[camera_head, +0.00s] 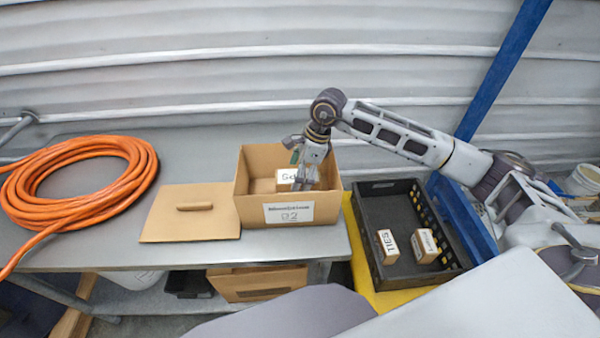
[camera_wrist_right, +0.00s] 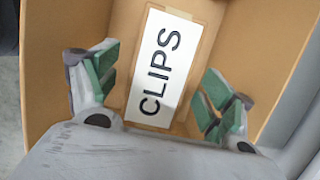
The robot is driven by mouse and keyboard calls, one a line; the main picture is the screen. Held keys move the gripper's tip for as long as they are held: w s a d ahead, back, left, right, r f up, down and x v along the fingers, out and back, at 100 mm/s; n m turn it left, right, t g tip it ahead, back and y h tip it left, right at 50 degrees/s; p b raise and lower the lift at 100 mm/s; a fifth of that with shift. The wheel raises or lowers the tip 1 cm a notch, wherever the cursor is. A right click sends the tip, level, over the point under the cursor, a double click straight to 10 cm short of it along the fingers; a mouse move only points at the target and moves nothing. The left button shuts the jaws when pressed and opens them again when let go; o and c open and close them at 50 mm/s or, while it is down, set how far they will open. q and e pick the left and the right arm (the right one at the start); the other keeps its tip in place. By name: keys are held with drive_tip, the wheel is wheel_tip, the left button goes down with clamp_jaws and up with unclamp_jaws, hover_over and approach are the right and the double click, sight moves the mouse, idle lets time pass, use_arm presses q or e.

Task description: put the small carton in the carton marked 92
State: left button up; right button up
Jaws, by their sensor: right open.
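The carton marked 92 (camera_head: 289,213) stands open on the grey table. The small carton (camera_head: 286,177) with a white label lies inside it, partly hidden by my right gripper (camera_head: 305,180). In the right wrist view the small carton's label (camera_wrist_right: 156,68) reads CLIPS, and brown walls of the larger carton surround it. My right gripper (camera_wrist_right: 157,87) is open, with its green-padded fingers apart on either side of the small carton. I see a gap beside the label on each side. My left gripper is not in view.
A flat cardboard lid (camera_head: 191,224) with a handle lies left of the carton. An orange hose coil (camera_head: 75,203) lies further left. A black crate (camera_head: 378,271) at the right holds a carton marked TIES (camera_head: 387,246) and another small labelled carton (camera_head: 425,246).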

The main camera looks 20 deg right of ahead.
drive_tip(key=shift+r, duration=0.1)
drive_tip(key=w+b+v, duration=0.1)
drive_tip(key=b+v, duration=0.1)
drive_tip(key=v, duration=1)
drive_tip(key=shift+s, duration=0.45)
